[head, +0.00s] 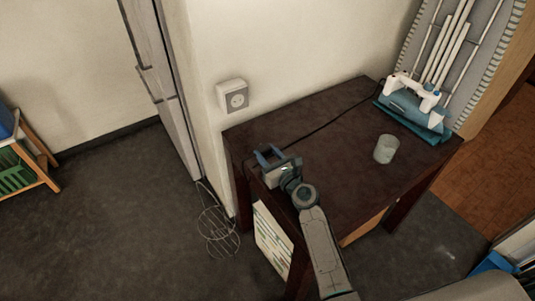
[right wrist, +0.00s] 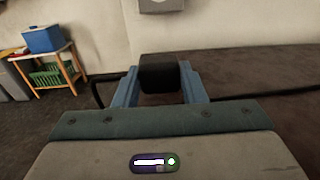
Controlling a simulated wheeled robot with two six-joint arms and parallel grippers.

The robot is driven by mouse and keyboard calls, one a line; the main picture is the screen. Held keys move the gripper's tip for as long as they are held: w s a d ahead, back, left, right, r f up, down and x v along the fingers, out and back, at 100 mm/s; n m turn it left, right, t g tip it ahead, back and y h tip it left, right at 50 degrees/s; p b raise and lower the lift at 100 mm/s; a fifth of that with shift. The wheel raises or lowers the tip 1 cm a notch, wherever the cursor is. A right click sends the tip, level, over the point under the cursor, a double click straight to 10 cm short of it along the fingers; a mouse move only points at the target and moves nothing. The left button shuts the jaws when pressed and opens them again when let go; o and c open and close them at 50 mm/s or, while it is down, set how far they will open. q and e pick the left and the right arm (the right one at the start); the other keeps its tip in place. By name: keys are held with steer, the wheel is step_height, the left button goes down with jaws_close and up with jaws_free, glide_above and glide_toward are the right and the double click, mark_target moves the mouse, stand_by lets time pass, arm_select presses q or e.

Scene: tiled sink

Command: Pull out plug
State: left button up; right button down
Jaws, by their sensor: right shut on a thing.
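The white wall socket (head: 234,96) with a grey face is on the wall left of the dark table, and nothing is plugged into it. Its lower edge also shows at the top of the right wrist view (right wrist: 160,5). My right gripper (head: 268,155) is over the table's left end, below and right of the socket and apart from it. It is shut on the black plug (right wrist: 162,73), which sits between the blue fingers in the right wrist view. The plug is hard to make out in the head view. My left gripper is not in view.
A black cord (head: 325,124) runs across the dark table (head: 330,170) towards a teal and white device (head: 414,106). A clear cup (head: 386,149) stands on the table's right part. A wire rack (head: 218,231) is on the floor at left.

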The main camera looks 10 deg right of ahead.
steer(key=c, duration=0.8)
jaws_free()
steer(key=v, duration=0.9)
steer(key=shift+s+d, duration=0.1)
steer(key=shift+s, duration=0.2)
steer(key=shift+s+d, duration=0.2)
steer(key=shift+s, duration=0.35)
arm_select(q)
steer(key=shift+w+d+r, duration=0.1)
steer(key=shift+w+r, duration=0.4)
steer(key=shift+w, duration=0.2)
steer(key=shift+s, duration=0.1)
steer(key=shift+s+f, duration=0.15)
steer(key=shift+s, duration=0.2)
